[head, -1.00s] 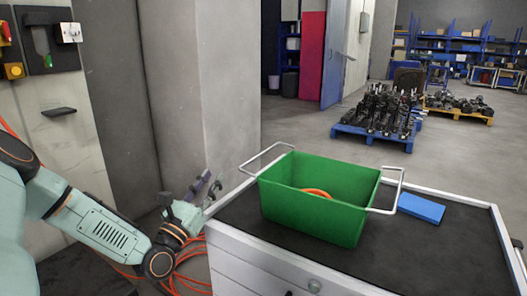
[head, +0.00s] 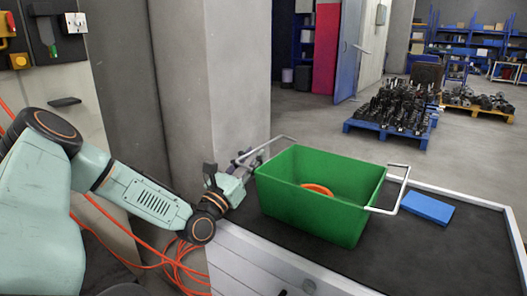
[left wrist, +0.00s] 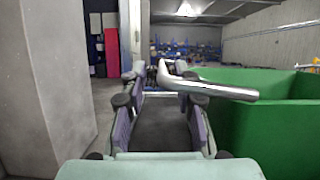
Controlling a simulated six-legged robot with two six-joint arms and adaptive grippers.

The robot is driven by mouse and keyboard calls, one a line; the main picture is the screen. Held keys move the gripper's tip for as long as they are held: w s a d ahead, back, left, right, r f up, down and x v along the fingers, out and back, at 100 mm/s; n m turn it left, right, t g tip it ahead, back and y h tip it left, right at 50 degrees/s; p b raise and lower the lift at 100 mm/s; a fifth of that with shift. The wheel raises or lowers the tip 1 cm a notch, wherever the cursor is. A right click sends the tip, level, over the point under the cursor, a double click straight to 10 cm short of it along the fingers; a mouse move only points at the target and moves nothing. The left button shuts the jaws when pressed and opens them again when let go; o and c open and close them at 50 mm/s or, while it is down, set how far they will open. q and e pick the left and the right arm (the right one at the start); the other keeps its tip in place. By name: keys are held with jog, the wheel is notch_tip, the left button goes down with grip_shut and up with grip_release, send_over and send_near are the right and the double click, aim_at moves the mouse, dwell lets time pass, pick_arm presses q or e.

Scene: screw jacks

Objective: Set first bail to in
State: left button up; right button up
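A green bin (head: 322,215) with two white wire bails stands on the dark top of a white cabinet (head: 455,195). The left bail (head: 284,137) sticks out past the bin's left end. The right bail (head: 400,190) sticks out at the other end. My left gripper (head: 248,160) is at the left bail. In the left wrist view its two fingers (left wrist: 160,115) are apart, and the bail (left wrist: 215,88) crosses over the right finger, its bend between the fingertips. I cannot tell whether they touch. My right gripper is not in view.
An orange ring-like thing (head: 317,189) lies in the bin. A blue flat block (head: 428,208) lies right of it. A concrete pillar (head: 238,80) stands close behind my left gripper. Orange hoses (head: 180,265) hang or lie left of the cabinet.

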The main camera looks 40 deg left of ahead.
aim_at(261, 147)
pick_arm(q)
jog(key=x, duration=0.1)
jog(key=b+x, duration=0.1)
jog(key=x, duration=0.1)
jog(key=shift+w+d+f, duration=0.1)
jog(key=shift+w+f, duration=0.05)
jog(key=shift+w, duration=0.45)
jog(key=shift+r, duration=0.3)
jog(key=shift+w, duration=0.15)
jog(key=shift+c, duration=0.3)
jog(key=shift+w, duration=0.1)
jog(key=shift+c, duration=0.7)
grip_shut()
